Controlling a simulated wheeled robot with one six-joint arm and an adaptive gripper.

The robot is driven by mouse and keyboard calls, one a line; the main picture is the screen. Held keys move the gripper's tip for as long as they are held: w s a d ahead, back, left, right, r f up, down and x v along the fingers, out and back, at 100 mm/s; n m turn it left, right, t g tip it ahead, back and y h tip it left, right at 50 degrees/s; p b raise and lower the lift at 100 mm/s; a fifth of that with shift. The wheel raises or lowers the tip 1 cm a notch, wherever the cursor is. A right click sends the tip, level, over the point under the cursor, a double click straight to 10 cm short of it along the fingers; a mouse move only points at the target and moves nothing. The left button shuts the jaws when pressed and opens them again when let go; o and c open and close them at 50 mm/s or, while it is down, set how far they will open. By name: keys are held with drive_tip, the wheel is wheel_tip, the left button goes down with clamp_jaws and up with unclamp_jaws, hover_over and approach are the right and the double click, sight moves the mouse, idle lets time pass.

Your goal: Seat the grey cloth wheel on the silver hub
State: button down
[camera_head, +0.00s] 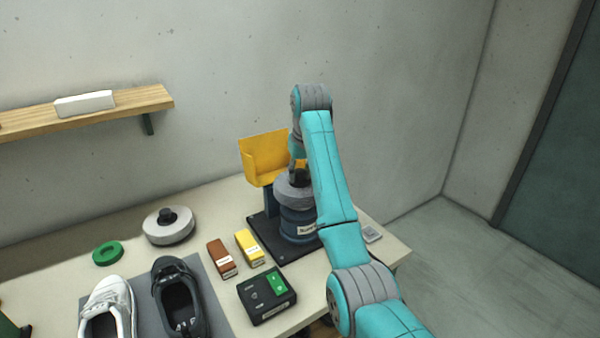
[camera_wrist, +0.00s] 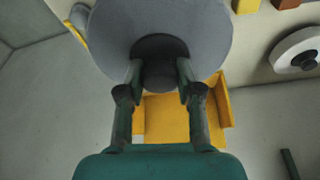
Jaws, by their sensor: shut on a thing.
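My gripper (camera_wrist: 159,80) is shut on the dark knob (camera_wrist: 160,62) of the grey cloth wheel (camera_wrist: 208,35) in the wrist view. In the head view the wheel (camera_head: 284,190) sits at the top of the blue motor (camera_head: 297,222), partly behind my arm, and looks about level. The silver hub is hidden, so I cannot tell whether the wheel touches it or is fully down on it.
A yellow guard (camera_head: 262,158) stands right behind the motor on the dark base plate (camera_head: 264,228). A paler wheel (camera_head: 168,232), green ring (camera_head: 107,253), brown block (camera_head: 222,258), yellow block (camera_head: 249,248), control box (camera_head: 266,298) and two shoes occupy the table.

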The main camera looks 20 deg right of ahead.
drive_tip(key=shift+f, duration=0.5)
idle(0.4)
drive_tip(key=c, duration=1.1)
unclamp_jaws()
drive_tip(key=shift+o, duration=0.2)
